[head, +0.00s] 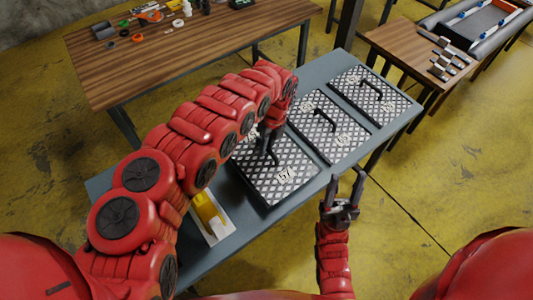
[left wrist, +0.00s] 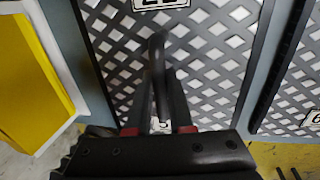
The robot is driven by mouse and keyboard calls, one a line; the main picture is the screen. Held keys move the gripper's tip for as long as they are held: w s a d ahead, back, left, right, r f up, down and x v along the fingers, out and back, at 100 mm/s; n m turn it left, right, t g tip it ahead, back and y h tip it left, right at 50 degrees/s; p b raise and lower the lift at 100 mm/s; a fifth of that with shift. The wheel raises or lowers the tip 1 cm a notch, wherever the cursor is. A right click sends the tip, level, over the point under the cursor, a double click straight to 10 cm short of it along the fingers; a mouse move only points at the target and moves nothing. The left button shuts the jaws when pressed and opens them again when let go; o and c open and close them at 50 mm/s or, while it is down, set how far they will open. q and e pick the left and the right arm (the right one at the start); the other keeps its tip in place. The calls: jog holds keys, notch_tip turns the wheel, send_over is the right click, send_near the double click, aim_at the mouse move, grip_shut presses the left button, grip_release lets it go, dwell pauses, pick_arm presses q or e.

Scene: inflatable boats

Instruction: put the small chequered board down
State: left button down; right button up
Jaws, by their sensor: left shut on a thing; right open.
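A black-and-white chequered board (head: 262,190) with a number plate at its near corner lies at the left of the row of boards over the blue-grey table. My left gripper (head: 268,143) is above it, shut on its dark upright handle. In the left wrist view the handle (left wrist: 157,65) stands between the fingers (left wrist: 160,105), with the chequered board (left wrist: 210,55) filling the view behind. I cannot tell whether the board touches the table or is slightly raised. My right gripper (head: 343,187) is open and empty, off the table's near edge.
Two similar handled boards, a middle one (head: 340,143) and a far right one (head: 385,105), lie beside it on the blue-grey table (head: 328,68). A yellow object (head: 209,213) sits at the table's left end. A wooden table (head: 180,55) with small parts stands behind.

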pick_arm(q)
notch_tip(320, 180, down, 3)
jog(key=shift+f+b, duration=0.2)
jog(key=shift+b, duration=0.55)
jog(key=shift+r, duration=0.15)
jog(key=c, duration=0.8)
grip_release()
